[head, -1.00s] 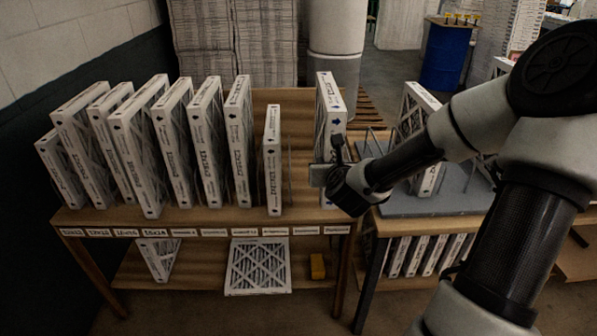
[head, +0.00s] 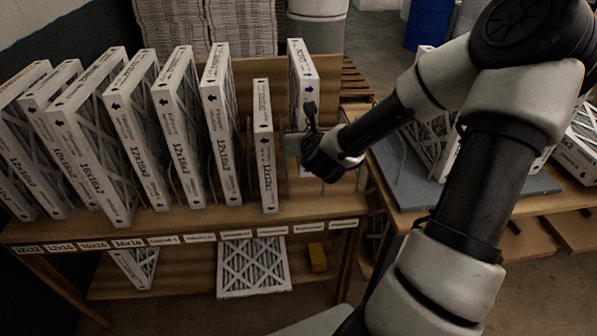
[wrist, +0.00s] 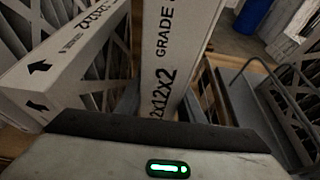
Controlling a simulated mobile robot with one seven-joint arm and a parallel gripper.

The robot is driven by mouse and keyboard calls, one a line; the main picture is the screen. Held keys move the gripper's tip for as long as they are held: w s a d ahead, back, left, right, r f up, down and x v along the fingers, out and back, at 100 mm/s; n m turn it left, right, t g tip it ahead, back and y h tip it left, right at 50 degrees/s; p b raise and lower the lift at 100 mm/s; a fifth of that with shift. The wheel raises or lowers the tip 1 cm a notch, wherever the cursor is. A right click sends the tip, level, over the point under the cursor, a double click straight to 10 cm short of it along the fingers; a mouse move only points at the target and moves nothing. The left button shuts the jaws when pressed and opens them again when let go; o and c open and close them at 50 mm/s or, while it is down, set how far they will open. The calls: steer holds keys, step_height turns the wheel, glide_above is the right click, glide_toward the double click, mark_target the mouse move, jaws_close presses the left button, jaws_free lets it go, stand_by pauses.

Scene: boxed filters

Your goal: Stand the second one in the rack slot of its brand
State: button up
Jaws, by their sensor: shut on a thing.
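Small brand labels (head: 272,232) run along the table's front edge; most are too small to read.
Several taller filters (head: 128,125) stand in a row to the left. A grey mat with a wire rack (head: 408,190) and more filters is on the right table. Another filter (head: 252,268) and a yellow block (head: 318,258) lie on the lower shelf. A blue drum (head: 428,25) stands behind.

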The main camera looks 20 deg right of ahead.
step_height(320, 180, down, 11)
steer(key=b, duration=0.3)
steer(key=o, duration=0.9)
steer(key=shift+r, duration=0.1)
steer(key=shift+o, duration=0.2)
steer(key=p+v, duration=1.2)
steer(key=p, duration=0.1)
steer(key=shift+p, duration=0.4)
